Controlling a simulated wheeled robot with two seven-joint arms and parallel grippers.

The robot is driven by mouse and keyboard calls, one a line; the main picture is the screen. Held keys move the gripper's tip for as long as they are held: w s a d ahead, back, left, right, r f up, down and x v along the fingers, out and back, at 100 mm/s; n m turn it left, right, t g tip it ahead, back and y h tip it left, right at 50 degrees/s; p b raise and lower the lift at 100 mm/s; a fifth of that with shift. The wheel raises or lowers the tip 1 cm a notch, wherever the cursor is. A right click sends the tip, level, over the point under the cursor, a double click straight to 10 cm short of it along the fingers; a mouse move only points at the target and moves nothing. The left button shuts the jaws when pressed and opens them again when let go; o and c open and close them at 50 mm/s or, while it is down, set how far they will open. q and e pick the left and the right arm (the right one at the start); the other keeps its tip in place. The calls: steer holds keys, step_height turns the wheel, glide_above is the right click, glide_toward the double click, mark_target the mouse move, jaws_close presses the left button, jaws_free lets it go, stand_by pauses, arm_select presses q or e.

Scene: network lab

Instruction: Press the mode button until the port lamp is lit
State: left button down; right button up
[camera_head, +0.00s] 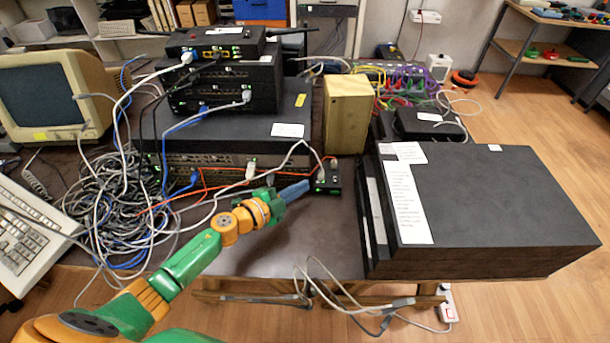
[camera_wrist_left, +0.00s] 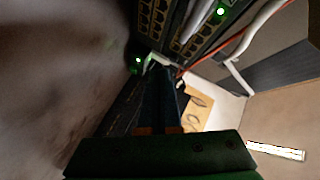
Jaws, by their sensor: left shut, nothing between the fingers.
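My left gripper (camera_head: 305,185) reaches in from the lower left, its blue fingers shut and empty. Its tips are close to a small black box (camera_head: 333,187) at the right end of the lower switch (camera_head: 215,170); I cannot tell whether they touch it. The box shows green lights and has cables plugged in. In the left wrist view the shut fingers (camera_wrist_left: 163,75) point at dark equipment, with a lit green lamp (camera_wrist_left: 137,60) just left of the tips and another lit green lamp (camera_wrist_left: 221,12) farther up. I cannot make out the mode button. My right gripper is not in view.
A tangle of cables (camera_head: 115,195) lies left of my arm. A large black case (camera_head: 500,200) stands at the right and a tan box (camera_head: 347,112) behind. The dark tabletop (camera_head: 290,245) in front is mostly clear, with loose cables hanging at its edge.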

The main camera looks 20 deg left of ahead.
arm_select(q)
steer(key=shift+w, duration=0.15)
steer(key=shift+w+a, duration=0.1)
steer(key=shift+w, duration=0.2)
steer(key=shift+w+a, duration=0.15)
steer(key=shift+w, duration=0.15)
stand_by(0.8)
steer(key=shift+s+d, duration=0.25)
steer(key=shift+s, duration=0.5)
